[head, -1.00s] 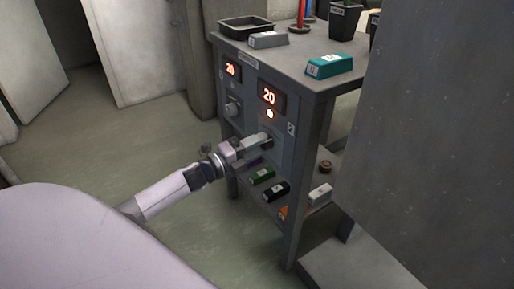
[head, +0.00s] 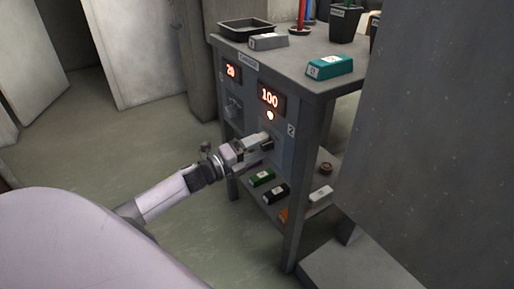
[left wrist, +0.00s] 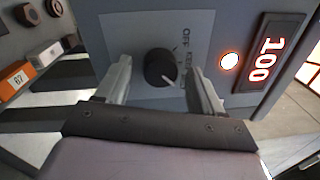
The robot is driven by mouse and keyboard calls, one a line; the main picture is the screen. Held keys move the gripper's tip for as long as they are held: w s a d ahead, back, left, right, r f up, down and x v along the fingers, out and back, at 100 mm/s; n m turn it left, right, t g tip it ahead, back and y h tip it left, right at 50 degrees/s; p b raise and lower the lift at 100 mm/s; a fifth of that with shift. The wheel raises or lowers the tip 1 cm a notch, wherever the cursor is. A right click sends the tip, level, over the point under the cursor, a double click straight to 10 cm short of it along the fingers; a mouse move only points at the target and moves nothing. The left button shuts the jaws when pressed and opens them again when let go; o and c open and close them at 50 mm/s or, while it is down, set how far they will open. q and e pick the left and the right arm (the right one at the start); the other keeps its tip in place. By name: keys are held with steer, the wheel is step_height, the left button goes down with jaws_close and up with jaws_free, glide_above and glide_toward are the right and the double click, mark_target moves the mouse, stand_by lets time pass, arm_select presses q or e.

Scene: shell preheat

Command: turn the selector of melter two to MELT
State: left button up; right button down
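Melter two's panel (head: 283,147) is on the bench front, marked 2. Its display (head: 270,96) reads 100 and the round lamp below it (head: 270,115) is lit. In the left wrist view the selector (left wrist: 160,67) is a round black knob with a white pointer mark toward its lower right. My left gripper (left wrist: 160,82) is open, one finger either side of the selector, with visible gaps. The right gripper is not in view.
Melter one's display (head: 231,71) and knob (head: 233,107) are to the left. A teal block (head: 329,67), a grey block (head: 268,41) and a black tray (head: 246,28) lie on the benchtop. Several coloured blocks lie on the shelf below. A large grey panel (head: 435,150) fills the right.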

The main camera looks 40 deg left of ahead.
arm_select(q)
steer(key=p+v, duration=0.1)
steer(key=v, duration=0.6)
steer(key=shift+p, duration=0.4)
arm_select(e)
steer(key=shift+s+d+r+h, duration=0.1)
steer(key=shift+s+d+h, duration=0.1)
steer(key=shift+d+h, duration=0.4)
arm_select(q)
steer(key=shift+s+d, duration=0.1)
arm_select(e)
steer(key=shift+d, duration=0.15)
